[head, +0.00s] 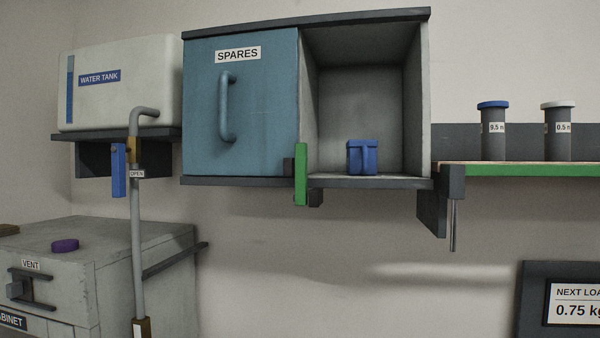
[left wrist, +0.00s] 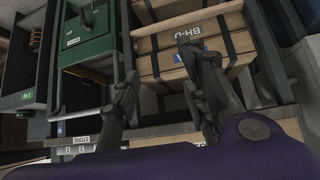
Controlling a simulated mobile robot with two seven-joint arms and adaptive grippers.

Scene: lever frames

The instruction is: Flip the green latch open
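The green latch (head: 301,174) is an upright bar at the lower right edge of the blue SPARES door (head: 262,110) in the head view. It has dark mounting pieces beside it. The door covers the left half of the wall cupboard (head: 424,100); the right half is open at the front. My left gripper (left wrist: 160,66) shows only in the left wrist view, with its dark fingers apart and nothing visible between them. The latch is not in that view. My right gripper is in neither view.
A blue container (head: 362,157) sits in the cupboard's open half. Left are a water tank (head: 130,95), a pipe with a blue lever (head: 118,170) and a grey cabinet (head: 110,270). A shelf (head: 520,169) with jars is right. Wooden crates (left wrist: 185,55) lie beyond my left fingers.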

